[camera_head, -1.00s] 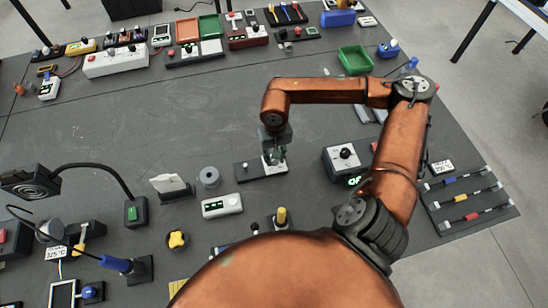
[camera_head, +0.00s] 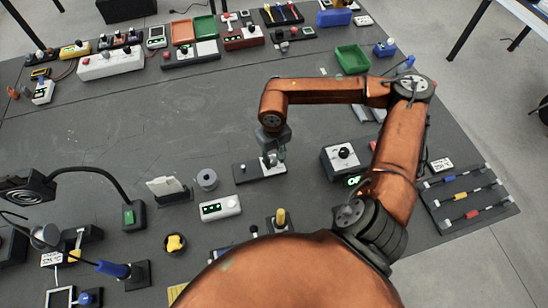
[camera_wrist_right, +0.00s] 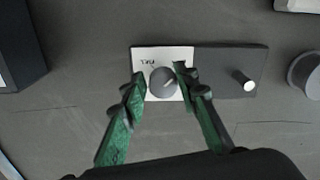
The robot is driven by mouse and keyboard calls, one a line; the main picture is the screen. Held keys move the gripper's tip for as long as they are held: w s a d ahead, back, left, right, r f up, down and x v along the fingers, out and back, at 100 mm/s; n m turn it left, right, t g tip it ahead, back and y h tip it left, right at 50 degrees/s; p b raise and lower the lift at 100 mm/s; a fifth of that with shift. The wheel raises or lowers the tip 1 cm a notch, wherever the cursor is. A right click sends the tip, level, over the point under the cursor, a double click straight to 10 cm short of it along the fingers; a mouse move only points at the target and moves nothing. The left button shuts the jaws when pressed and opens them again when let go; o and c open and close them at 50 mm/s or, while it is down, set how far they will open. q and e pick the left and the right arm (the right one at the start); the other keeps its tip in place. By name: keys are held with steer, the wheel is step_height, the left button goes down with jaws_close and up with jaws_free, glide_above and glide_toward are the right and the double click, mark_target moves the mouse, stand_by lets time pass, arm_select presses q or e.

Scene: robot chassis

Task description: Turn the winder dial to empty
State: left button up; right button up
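The winder is a dark flat base (camera_head: 246,174) with a white plate at its right end in the head view. In the right wrist view its base (camera_wrist_right: 222,60) carries a white plate (camera_wrist_right: 180,54) with a round grey dial (camera_wrist_right: 160,84). My right gripper (camera_head: 271,157) is over the plate. In the wrist view its green fingers (camera_wrist_right: 160,76) stand apart, one on each side of the dial; I cannot tell whether they touch it. My left gripper is out of view.
A grey spool (camera_head: 207,179) and a white box with a green display (camera_head: 220,208) stand left of the winder. A dark box with a knob (camera_head: 344,155) stands to its right. The table behind the winder (camera_head: 190,110) is clear.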

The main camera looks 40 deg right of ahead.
mark_target(274, 161)
steer(key=o, duration=0.3)
steer(key=shift+w, duration=0.15)
steer(key=shift+r, duration=0.2)
step_height(274, 161, up, 12)
steer(key=shift+f, duration=0.15)
stand_by(0.6)
